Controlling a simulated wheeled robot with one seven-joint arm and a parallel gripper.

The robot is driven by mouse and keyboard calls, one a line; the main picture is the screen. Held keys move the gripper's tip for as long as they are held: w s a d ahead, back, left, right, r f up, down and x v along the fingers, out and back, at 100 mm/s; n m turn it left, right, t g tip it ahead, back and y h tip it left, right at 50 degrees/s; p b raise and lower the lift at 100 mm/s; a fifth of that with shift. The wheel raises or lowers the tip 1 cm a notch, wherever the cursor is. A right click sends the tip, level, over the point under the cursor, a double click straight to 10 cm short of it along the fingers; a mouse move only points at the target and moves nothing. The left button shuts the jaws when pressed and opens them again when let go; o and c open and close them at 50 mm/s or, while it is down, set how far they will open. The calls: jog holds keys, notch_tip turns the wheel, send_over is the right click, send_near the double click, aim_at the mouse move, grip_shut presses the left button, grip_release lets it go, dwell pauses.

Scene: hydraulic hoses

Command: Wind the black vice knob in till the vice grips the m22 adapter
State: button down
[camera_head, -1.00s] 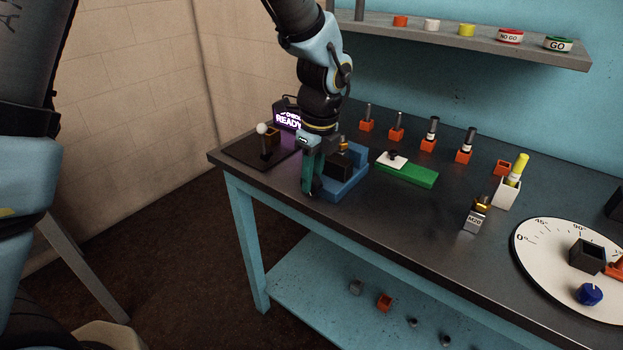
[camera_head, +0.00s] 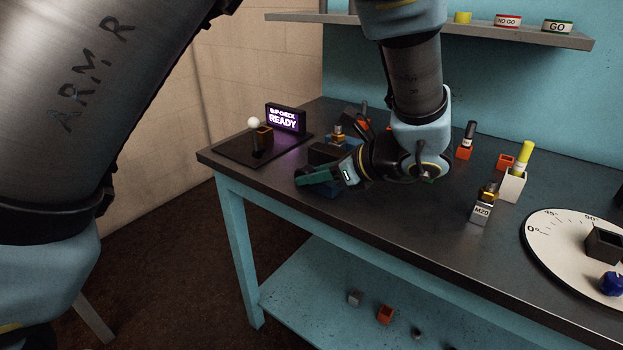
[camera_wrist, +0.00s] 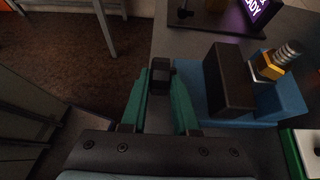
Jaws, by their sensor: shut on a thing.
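The vice has a blue body (camera_wrist: 240,122) and a black sliding jaw (camera_wrist: 228,80); it stands near the bench's front edge, partly hidden by my arm in the head view. The m22 adapter, brass hex (camera_wrist: 265,68) with a grey threaded end, stands between the black jaw and the blue jaw. It also shows in the head view (camera_head: 338,131). I cannot tell whether the jaw touches it. The black vice knob (camera_wrist: 161,72) sits between my green fingertips in the wrist view. My gripper (camera_head: 302,178) is shut on it, lying sideways at the vice's front.
A dark plate with a white-topped lever (camera_head: 254,124) and a lit READY sign (camera_head: 286,120) lies left of the vice. A shelf runs behind.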

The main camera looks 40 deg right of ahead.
jog(key=shift+s+d+f+t+y+b, duration=0.1)
jog(key=shift+f+t+y+b, duration=0.15)
jog(key=shift+t, duration=0.8)
jog(key=shift+s+f+t+y+b, duration=0.15)
jog(key=shift+t+y, duration=0.2)
jog(key=shift+t, duration=0.7)
jog(key=shift+w, duration=0.1)
jog(key=c, duration=0.7)
grip_release()
jog(key=shift+o, duration=0.2)
jog(key=b+v, duration=0.2)
jog(key=v, duration=0.8)
jog(key=shift+s+f, duration=0.1)
jog(key=shift+s, duration=0.35)
